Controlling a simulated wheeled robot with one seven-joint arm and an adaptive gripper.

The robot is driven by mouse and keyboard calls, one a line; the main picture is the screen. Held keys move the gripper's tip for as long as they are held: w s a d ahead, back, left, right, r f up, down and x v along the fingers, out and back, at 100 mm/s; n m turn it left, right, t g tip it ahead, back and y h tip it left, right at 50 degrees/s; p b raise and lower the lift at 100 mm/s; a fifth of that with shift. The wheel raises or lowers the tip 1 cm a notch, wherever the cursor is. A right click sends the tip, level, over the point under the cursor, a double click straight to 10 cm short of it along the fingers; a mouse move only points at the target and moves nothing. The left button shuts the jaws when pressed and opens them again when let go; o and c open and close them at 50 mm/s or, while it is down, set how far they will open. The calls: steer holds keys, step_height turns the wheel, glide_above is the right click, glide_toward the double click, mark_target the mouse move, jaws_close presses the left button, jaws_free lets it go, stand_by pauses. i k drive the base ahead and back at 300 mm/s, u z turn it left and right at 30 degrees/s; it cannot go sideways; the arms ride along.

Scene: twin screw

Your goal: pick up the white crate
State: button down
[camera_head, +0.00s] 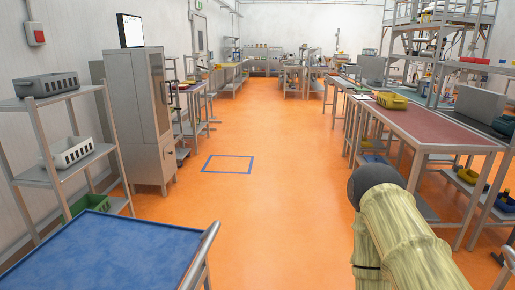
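The white crate (67,153) sits on the middle shelf of the metal rack at the left. It is a low open box with slots in its side wall, and it stands upright. My arm shows at the lower right, in a pale ribbed cover with a dark rounded joint. My gripper is not in view, so its state and its distance from the crate do not show.
The rack (63,97) also holds a dark grey crate (46,85) on top and a green crate (88,204) below. A blue-topped cart (110,252) stands in front. A grey cabinet (142,110) stands beyond the rack. The orange floor (270,180) is clear mid-aisle; red-topped workbenches (425,120) line the right.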

mark_target(67, 152)
steer(key=u, duration=1.25)
steer(key=k, duration=0.5)
steer(key=z, duration=1.3)
steer(key=i, duration=5.7)
